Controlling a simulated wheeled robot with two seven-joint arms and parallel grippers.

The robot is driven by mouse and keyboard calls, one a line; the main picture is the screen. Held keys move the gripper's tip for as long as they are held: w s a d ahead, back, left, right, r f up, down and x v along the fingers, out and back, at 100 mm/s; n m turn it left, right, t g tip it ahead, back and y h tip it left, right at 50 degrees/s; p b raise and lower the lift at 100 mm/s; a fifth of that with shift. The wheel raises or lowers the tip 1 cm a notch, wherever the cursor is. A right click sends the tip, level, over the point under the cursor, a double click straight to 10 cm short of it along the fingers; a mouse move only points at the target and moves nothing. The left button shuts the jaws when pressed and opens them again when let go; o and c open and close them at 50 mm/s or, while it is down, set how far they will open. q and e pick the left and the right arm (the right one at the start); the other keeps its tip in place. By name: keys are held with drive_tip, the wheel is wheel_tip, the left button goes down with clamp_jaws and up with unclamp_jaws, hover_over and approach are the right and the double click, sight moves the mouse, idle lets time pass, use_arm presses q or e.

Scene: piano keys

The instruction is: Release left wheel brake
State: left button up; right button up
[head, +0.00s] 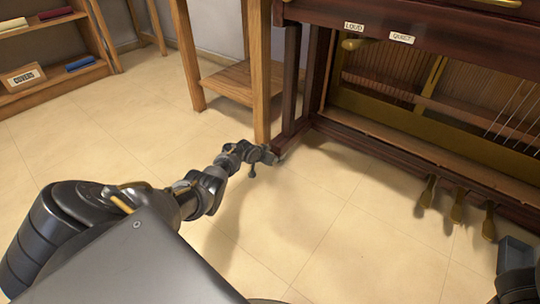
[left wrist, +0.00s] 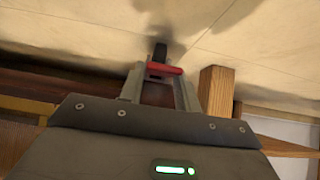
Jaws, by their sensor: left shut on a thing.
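My left gripper (head: 262,156) is low near the floor, at the foot of the piano's left front leg (head: 291,90). In the left wrist view my left gripper (left wrist: 158,84) is shut on a red brake lever (left wrist: 164,69), which lies across between its fingers. A dark part, seemingly the wheel (left wrist: 160,52), shows just beyond the lever. In the head view the gripper and leg hide the lever and most of the wheel.
The upright piano (head: 430,165) has an open lower front and several brass pedals (head: 457,207). A wooden stand (head: 229,80) is close behind the left gripper. A shelf (head: 50,85) stands at the upper left. The middle floor is clear.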

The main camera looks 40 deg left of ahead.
use_arm(q)
drive_tip(key=shift+w+r+g, duration=0.25)
drive_tip(key=shift+r+g, duration=0.1)
drive_tip(key=shift+g, duration=0.25)
drive_tip(key=shift+w+r+g, duration=0.1)
drive_tip(key=shift+g, duration=0.6)
drive_tip(key=o, duration=1)
